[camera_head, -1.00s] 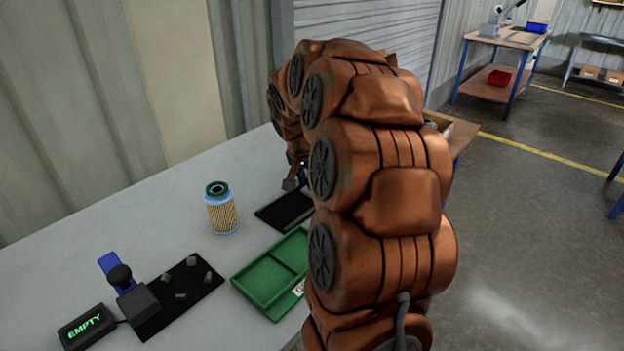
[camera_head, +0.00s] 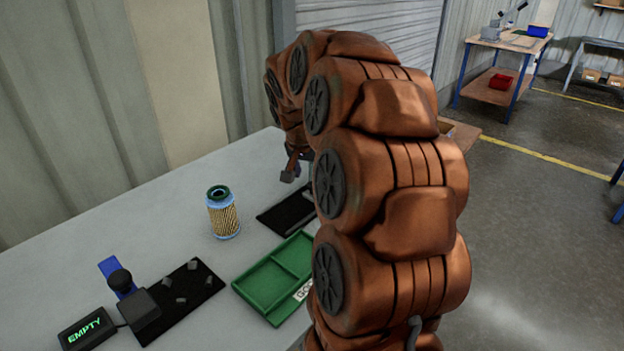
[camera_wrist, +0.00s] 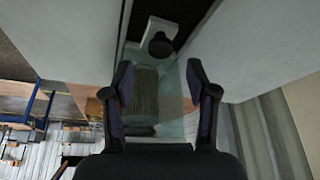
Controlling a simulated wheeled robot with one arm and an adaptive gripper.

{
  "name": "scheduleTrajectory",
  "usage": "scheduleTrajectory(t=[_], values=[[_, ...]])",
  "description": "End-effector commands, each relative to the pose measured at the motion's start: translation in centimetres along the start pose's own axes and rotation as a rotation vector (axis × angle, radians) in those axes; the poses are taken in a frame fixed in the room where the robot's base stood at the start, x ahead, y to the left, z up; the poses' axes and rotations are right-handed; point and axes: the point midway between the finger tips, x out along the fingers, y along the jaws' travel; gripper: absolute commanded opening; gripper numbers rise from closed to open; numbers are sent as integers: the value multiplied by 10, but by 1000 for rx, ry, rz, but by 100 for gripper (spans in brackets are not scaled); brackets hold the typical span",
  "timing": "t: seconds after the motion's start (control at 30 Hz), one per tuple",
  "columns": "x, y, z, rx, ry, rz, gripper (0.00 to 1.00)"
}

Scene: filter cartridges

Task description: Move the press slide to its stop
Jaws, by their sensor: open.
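In the wrist view, a pale block with a black round knob, which looks like the press slide (camera_wrist: 158,40), sits on a dark rail (camera_wrist: 136,28). A grey ribbed cylinder (camera_wrist: 146,95) shows below it, behind or inside something clear. My gripper (camera_wrist: 159,80) is open, its two fingers apart on either side of the cylinder in the picture, with the knob beyond the fingertips. I cannot tell whether a finger touches anything. In the head view, one fingertip of my gripper (camera_head: 290,173) shows above a black plate (camera_head: 283,214); my arm hides the rest of that station.
A yellow pleated filter cartridge with a green top (camera_head: 223,213) stands upright on the grey table (camera_head: 120,220). A green divided tray (camera_head: 262,287) lies in front. At left are a black pegged plate (camera_head: 192,290), a black-knobbed block (camera_head: 139,312) and an "EMPTY" display (camera_head: 86,328).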

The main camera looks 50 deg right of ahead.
Motion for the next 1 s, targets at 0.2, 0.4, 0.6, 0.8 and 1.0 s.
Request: scheduleTrajectory(t=[0.2,0.4,0.6,0.8,1.0], values=[[-42,0,0,-1,1,0,58],[-68,0,-1,-1,2,0,58],[-77,1,1,-1,-2,3,58],[-78,0,1,-1,-2,2,58],[-77,0,1,-1,-2,2,58]])
